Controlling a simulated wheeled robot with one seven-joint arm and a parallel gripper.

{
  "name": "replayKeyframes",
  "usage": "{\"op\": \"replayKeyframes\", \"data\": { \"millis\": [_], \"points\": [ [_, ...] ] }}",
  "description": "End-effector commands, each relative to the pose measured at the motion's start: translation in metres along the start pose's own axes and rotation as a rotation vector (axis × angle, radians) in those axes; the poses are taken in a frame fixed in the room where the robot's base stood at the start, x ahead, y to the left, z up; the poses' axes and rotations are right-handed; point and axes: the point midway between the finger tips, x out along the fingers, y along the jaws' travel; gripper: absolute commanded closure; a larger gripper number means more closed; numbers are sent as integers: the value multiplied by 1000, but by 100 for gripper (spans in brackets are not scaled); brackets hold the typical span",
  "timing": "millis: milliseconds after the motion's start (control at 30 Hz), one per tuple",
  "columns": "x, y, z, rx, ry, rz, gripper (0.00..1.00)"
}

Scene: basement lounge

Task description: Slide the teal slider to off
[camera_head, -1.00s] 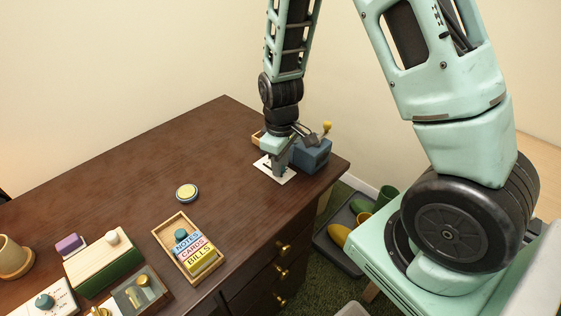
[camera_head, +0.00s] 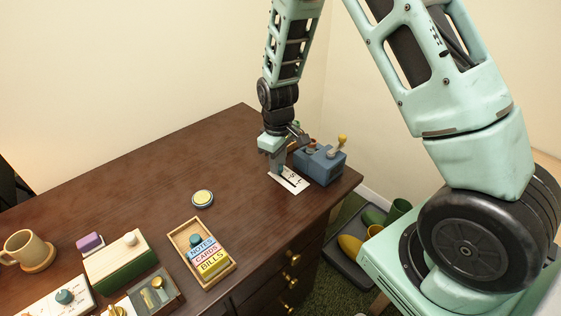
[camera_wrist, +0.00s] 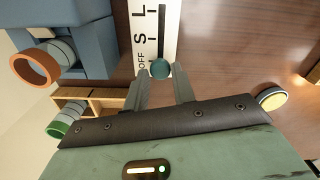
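The teal slider knob (camera_wrist: 160,69) sits at the end of a dark slot beside the word OFF. The slot runs along a white label panel (camera_wrist: 143,20), which also bears S and L marks. In the head view the panel (camera_head: 291,184) lies flat on the desk, and my gripper hides the knob there. My gripper (camera_wrist: 162,78) has one finger on each side of the knob, the tips appearing to touch it. It also shows in the head view (camera_head: 277,170), pointing down over the panel's far left end.
A blue box with a lever (camera_head: 320,164) stands close right of the panel. A wooden tray of labelled blocks (camera_head: 203,252), a round yellow-and-blue button (camera_head: 202,198) and a mug (camera_head: 27,249) are also on the desk. The desk's back middle is clear.

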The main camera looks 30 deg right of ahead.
Motion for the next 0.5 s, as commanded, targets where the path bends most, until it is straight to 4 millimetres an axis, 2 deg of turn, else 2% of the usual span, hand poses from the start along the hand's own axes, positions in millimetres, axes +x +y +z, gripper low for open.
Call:
{"op": "replayKeyframes", "data": {
  "millis": [33, 67, 367, 500],
  "points": [
    [-1, 1, -3, -1, 8, 4, 61],
    [-1, 1, -3, -1, 8, 3, 55],
    [-2, 0, -1, 0, 3, 1, 55],
    [-14, 0, -2, -1, 5, 2, 55]
  ]
}}
